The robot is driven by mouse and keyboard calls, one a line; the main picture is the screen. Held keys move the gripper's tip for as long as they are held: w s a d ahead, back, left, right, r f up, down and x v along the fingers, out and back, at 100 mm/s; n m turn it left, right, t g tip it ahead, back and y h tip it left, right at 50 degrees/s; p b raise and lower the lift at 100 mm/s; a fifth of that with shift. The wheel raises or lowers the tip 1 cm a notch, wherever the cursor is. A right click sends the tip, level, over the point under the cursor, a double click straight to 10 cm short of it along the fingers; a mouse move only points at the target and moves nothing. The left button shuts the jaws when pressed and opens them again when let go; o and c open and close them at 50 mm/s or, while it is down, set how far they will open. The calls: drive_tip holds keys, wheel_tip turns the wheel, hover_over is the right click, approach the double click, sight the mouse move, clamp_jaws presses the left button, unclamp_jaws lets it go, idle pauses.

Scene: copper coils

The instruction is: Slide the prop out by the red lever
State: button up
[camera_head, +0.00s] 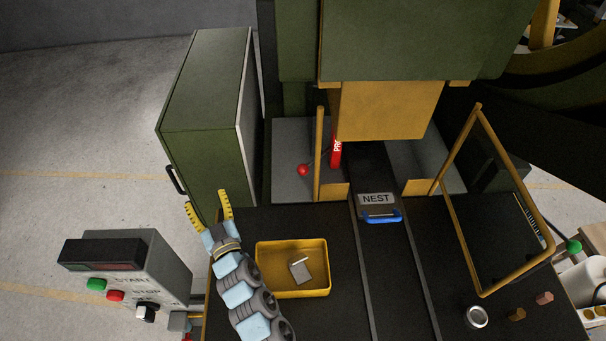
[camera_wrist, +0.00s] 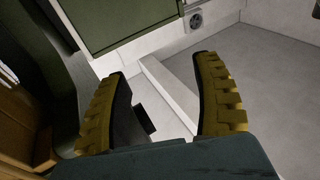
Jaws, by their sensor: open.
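The red prop (camera_head: 336,152) stands upright under the yellow ram block (camera_head: 385,110), with part of its lettering showing. A red ball knob (camera_head: 303,170), which looks like the end of the lever, sits just left of it, behind a yellow frame post. My gripper (camera_head: 208,199) is open and empty, in front of the green cabinet and well to the left of and nearer than the knob. In the wrist view my two yellow ridged fingers (camera_wrist: 165,105) are spread apart with nothing between them. Neither the prop nor the lever can be made out in the wrist view.
A yellow tray (camera_head: 292,293) with a small grey piece lies beside my arm. A slide marked NEST (camera_head: 376,198) with a blue handle is right of it. A yellow-framed guard (camera_head: 490,200) stands at right. The green cabinet (camera_head: 205,110) and control box (camera_head: 130,275) flank the left.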

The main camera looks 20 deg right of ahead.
drive_tip(key=w+d+f+m+g+h+b, duration=0.2)
drive_tip(key=w+d+f+m+h, duration=0.1)
drive_tip(key=d+h, duration=0.1)
drive_tip(key=m+g+h+b, duration=0.6)
drive_tip(key=m+g+h, duration=0.2)
drive_tip(key=m+h, duration=0.15)
approach(300, 172)
drive_tip(key=shift+m+y, duration=0.35)
drive_tip(key=shift+m, duration=0.1)
drive_tip(key=shift+r+p+x, duration=0.2)
drive_tip(key=shift+p+x, duration=1.3)
drive_tip(key=shift+x, duration=4.45)
drive_tip(key=shift+s+d, duration=0.1)
drive_tip(key=shift+d, duration=0.1)
drive_tip(key=shift+c, duration=0.3)
clamp_jaws()
